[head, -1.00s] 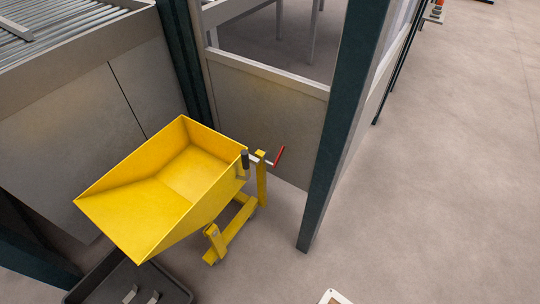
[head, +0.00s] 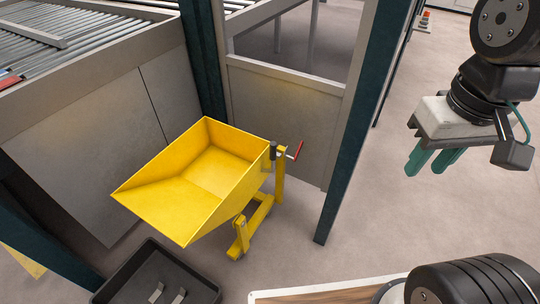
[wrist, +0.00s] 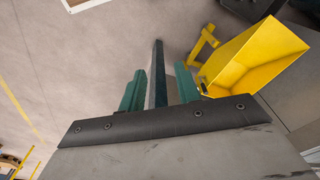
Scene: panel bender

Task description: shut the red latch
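The red latch (head: 298,150) is a thin red bar at the right end of a lever on the back of a yellow tipping skip (head: 196,178). It slants up and to the right, standing out from the skip. My gripper (head: 431,165) has two green fingers and is at the right of the head view, well apart from the latch. The fingers are spread with nothing between them. In the wrist view my gripper (wrist: 160,78) is open too, with the skip (wrist: 252,60) at the right. I cannot make out the latch there.
A dark green post (head: 352,160) stands just right of the latch. Grey guard panels (head: 280,120) stand behind the skip. A black bin (head: 150,280) with metal pieces is on the floor at the front left. Open floor lies around and beyond my gripper.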

